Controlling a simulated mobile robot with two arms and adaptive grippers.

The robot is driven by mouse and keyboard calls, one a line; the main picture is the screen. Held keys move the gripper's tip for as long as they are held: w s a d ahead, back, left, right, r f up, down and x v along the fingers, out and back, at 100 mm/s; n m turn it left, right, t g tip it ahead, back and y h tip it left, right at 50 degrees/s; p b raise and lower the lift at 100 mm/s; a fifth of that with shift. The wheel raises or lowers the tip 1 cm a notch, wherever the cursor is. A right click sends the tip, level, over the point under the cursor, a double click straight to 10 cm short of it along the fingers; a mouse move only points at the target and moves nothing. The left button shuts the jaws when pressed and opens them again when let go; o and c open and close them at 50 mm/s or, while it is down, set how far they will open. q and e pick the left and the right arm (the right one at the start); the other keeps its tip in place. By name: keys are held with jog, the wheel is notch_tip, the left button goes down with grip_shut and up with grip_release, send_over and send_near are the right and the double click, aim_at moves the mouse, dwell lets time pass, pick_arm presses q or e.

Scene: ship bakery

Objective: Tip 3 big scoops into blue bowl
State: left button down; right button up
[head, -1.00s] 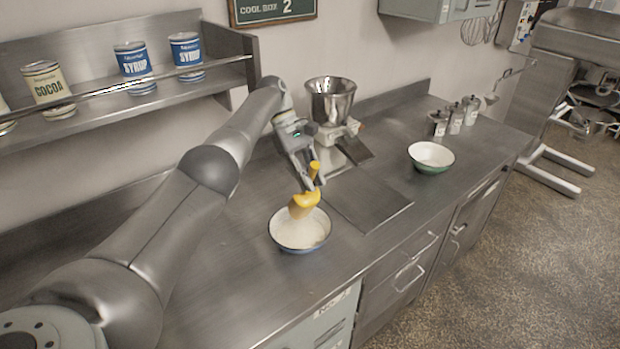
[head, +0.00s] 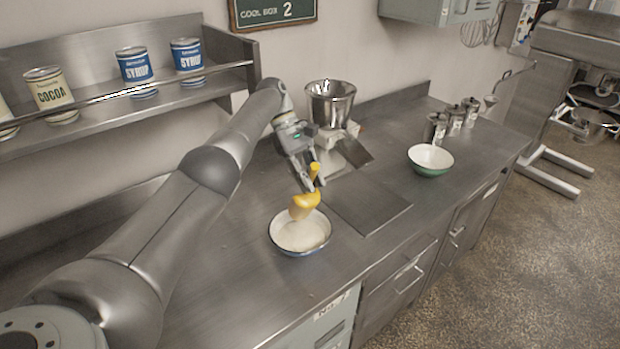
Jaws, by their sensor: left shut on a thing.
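My left gripper (head: 313,186) is shut on the handle of a yellow scoop (head: 305,201). The scoop is tipped downward over the far side of the blue bowl (head: 321,243). The blue bowl is white inside with a blue outside and stands on the steel counter. Pale powder (head: 299,236) lies in it. I cannot see any powder falling now, and the scoop's inside is hidden. A green bowl (head: 430,169), white inside, stands to the right on the counter. My right gripper is not in view.
A machine with a steel hopper (head: 331,104) stands behind the gripper. A flat dark plate (head: 369,208) lies right of the blue bowl. Several metal canisters (head: 454,121) stand at the back right. A shelf with cans (head: 49,90) is at the left. The counter's near left is clear.

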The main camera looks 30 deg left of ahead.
pick_arm(q)
notch_tip(320, 180, up, 2)
jog(key=shift+r+p, duration=0.1)
jog(key=shift+p, duration=0.4)
jog(key=shift+y, duration=0.4)
jog(key=shift+t, duration=0.3)
jog(key=shift+s+r+m+t+y, duration=0.15)
jog(key=shift+r+t+y, duration=0.15)
jog(key=shift+t+y, duration=0.5)
jog(key=shift+w+r+m+t+y, duration=0.15)
jog(key=shift+r+t+y, duration=0.2)
jog(key=shift+y, duration=0.85)
jog(key=shift+f, duration=0.1)
jog(key=t+y, duration=0.1)
jog(key=y, duration=0.1)
jog(key=r+t+y, duration=0.1)
jog(key=t+y, duration=0.1)
jog(key=shift+r+y, duration=0.15)
jog(key=shift+y, duration=0.25)
jog(key=shift+m, duration=0.3)
